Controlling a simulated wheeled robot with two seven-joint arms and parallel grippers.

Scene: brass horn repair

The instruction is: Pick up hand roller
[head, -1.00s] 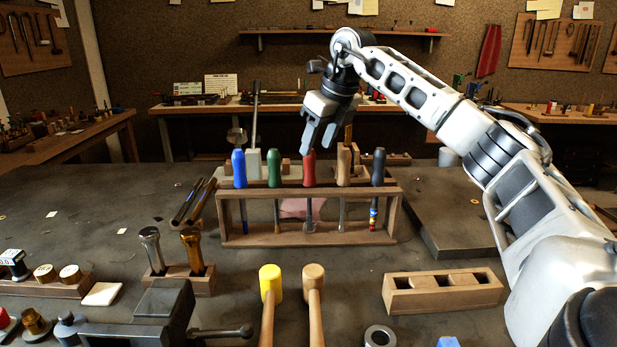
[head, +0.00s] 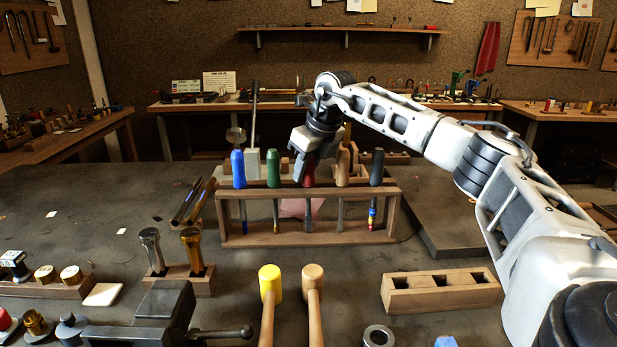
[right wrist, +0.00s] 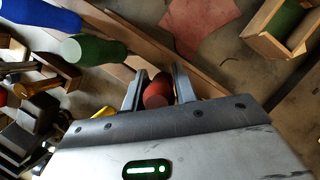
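The wooden rack (head: 285,240) holds several upright tools with coloured handles. The red-handled tool (head: 309,183) stands in its middle slot; I take it as the hand roller, though its lower end is small in the picture. My right gripper (head: 311,168) is down over this red handle from above and hides its top. In the right wrist view the red handle (right wrist: 158,91) sits between the two fingers (right wrist: 158,72), which stand apart with a gap showing beside it. My left gripper is out of view.
Green (head: 273,168) and blue (head: 238,169) handles stand left of the red one, a wooden (head: 343,168) and a dark one (head: 377,167) right. Two mallets (head: 270,285) and a slotted wooden block (head: 441,292) lie in front.

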